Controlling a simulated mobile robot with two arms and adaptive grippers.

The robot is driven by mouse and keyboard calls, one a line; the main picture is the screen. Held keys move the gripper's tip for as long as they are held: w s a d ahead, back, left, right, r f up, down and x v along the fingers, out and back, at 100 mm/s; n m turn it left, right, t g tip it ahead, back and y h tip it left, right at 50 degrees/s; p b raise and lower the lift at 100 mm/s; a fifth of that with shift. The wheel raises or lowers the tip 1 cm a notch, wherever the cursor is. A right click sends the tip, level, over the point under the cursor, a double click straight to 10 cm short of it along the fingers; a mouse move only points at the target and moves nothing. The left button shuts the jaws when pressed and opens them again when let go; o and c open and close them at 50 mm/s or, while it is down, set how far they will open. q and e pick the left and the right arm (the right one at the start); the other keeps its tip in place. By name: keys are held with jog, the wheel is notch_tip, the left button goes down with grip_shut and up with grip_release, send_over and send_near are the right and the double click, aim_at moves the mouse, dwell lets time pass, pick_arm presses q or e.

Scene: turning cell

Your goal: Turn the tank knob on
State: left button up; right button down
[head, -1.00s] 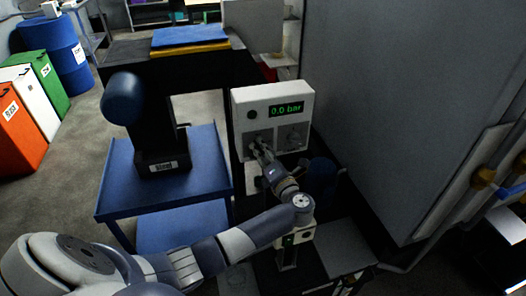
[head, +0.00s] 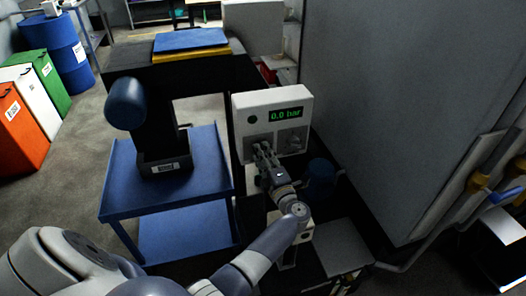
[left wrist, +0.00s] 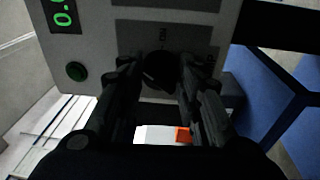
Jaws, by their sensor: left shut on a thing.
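A white control box (head: 240,108) stands upright in the middle of the head view. Its green display (head: 286,114) reads 0.0 bar. My left gripper (head: 262,149) is at the lower left of the box's face. In the left wrist view a dark round knob (left wrist: 160,70) sits between the fingers of my left gripper (left wrist: 158,76), which is shut on it. Partly hidden lettering is beside the knob, and I cannot read it fully. My right gripper is not in view.
A round button (left wrist: 76,71) is near the display and looks green in the left wrist view. A blue cart (head: 205,190) stands left of the box. A large grey cabinet (head: 400,110) closes off the right side. A blue cylinder (head: 320,175) is below the box.

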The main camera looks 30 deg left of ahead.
pick_arm(q)
jog(key=m+p, duration=0.3)
jog(key=m, duration=0.3)
jog(key=m+t+p, duration=0.1)
jog(key=m+p, duration=0.2)
jog(key=m, duration=0.2)
jog(key=shift+s+f+m+t+h, duration=0.15)
jog(key=shift+m+t+h, duration=0.15)
jog(key=shift+m, duration=0.1)
jog(key=shift+a+m, duration=0.1)
jog(key=shift+m, duration=0.2)
jog(key=o, duration=1.1)
jog(key=shift+c, duration=0.2)
